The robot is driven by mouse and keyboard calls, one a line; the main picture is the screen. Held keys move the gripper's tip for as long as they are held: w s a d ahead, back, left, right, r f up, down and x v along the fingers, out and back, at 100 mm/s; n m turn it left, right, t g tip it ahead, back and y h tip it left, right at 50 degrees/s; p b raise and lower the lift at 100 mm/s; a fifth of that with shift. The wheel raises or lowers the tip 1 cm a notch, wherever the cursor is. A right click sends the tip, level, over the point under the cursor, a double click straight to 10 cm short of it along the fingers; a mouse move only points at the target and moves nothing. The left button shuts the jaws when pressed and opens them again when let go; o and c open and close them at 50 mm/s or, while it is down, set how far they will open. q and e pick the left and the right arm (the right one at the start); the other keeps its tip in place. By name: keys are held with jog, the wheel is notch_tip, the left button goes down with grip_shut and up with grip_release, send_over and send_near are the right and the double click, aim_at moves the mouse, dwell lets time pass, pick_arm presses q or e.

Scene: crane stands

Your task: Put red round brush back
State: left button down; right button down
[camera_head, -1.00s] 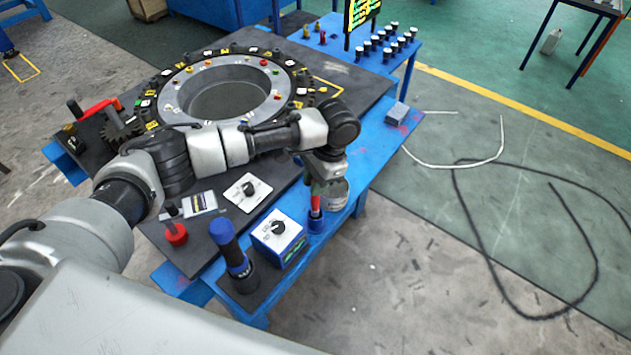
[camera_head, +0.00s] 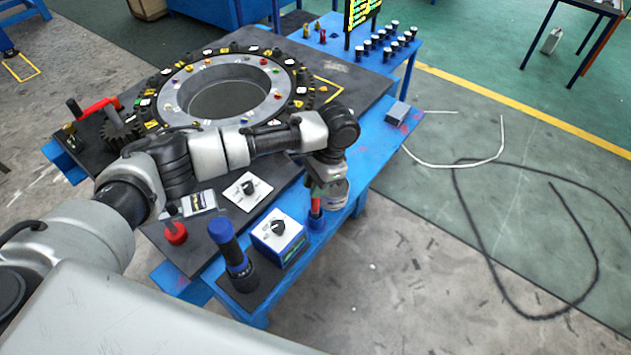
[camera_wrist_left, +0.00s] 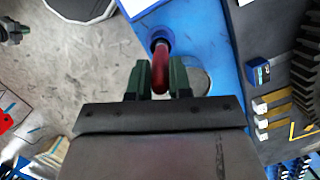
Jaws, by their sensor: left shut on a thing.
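The red round brush (camera_head: 316,206) stands upright at the blue round holder (camera_head: 316,223) on the front edge of the blue table. Its lower end is hidden at the holder, so I cannot tell how deep it sits. My left gripper (camera_head: 318,188) is above it, shut on the red handle. In the left wrist view the red handle (camera_wrist_left: 160,68) is between the green fingers of my left gripper (camera_wrist_left: 159,80), with the dark holder opening (camera_wrist_left: 160,38) just beyond. My right gripper is not in view.
A blue-and-white box with a black knob (camera_head: 278,237) and a dark blue-banded cylinder (camera_head: 232,257) stand left of the holder. A large round gear fixture (camera_head: 172,108) lies behind my arm. The floor to the right has a black cable (camera_head: 480,235).

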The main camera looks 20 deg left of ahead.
pick_arm(q)
jog(key=c, duration=1)
grip_release()
jog(key=shift+o, duration=0.2)
